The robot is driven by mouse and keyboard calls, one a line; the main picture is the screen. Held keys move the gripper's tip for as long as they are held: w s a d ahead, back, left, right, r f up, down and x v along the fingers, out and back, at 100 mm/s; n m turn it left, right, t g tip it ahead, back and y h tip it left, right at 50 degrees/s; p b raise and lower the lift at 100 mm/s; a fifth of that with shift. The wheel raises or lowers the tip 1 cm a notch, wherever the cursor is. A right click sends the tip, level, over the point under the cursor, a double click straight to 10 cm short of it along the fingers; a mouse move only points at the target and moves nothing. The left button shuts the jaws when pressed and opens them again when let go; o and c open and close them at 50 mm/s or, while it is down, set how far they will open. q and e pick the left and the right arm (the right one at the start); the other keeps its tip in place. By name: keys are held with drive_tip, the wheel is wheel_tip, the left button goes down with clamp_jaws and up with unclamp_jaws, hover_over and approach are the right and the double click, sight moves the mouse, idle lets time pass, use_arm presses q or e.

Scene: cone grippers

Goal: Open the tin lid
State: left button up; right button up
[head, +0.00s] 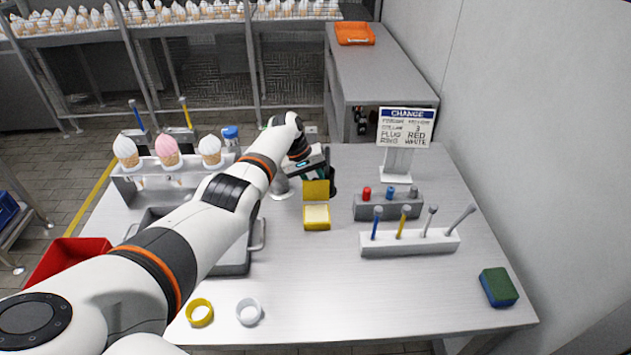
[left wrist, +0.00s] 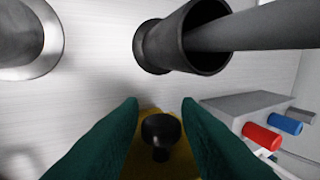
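The yellow tin (head: 317,224) stands on the steel table, with a pale inside showing. Its yellow lid (head: 316,189) stands up at the tin's far side, so the tin is open. In the left wrist view the lid (left wrist: 150,160) is partly hidden behind my fingers, and its black knob (left wrist: 161,131) shows between them. My left gripper (head: 320,171) is just behind and above the raised lid. Its green fingers (left wrist: 160,106) are apart, with gaps on both sides of the knob. My right gripper is not in view.
A dark cup (left wrist: 182,45) holding a grey rod is close to my left gripper. A grey block with coloured plugs (head: 388,207) and a tool rack (head: 410,243) stand to the right. Cones sit in a holder (head: 180,178) at left. The table's front middle is clear.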

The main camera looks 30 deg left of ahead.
use_arm(q)
drive_tip(key=shift+o, duration=0.6)
drive_tip(key=shift+a+r, duration=0.1)
drive_tip(key=shift+r, duration=0.25)
drive_tip(key=p+v, duration=0.1)
drive_tip(key=v, duration=1)
drive_tip(key=shift+s, duration=0.15)
drive_tip(key=shift+a, duration=0.1)
